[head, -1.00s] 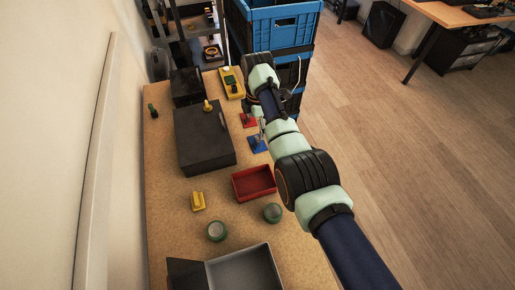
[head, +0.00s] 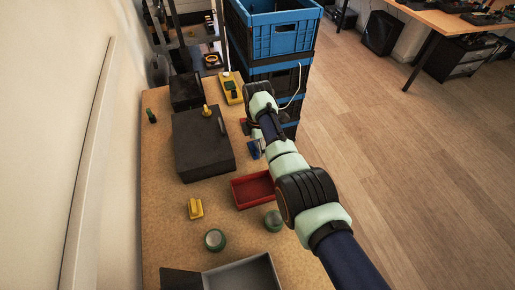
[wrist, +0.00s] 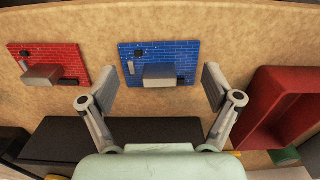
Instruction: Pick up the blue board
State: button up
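The blue board (head: 254,149) lies flat on the wooden bench top, partly hidden by my arm in the head view. In the wrist view the blue board (wrist: 160,60) shows whole, with a grey block and small dark parts on it. My gripper (wrist: 161,85) is open and empty. Its two fingers stand on either side of the board's near part in the picture, with no visible contact. The height of the fingertips above the bench is hard to tell. My arm hides most of the gripper in the head view.
A red board (wrist: 48,64) lies left of the blue one. A red tray (wrist: 262,112) stands close to the right finger; it also shows in the head view (head: 238,197). A large black box (head: 203,155) is beside the boards. Blue crates (head: 275,40) are stacked beyond.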

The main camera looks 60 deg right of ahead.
jog(key=c, duration=1.4)
notch_tip(320, 180, up, 20)
jog(key=p, duration=0.5)
jog(key=shift+p, duration=0.4)
jog(key=shift+c, duration=0.2)
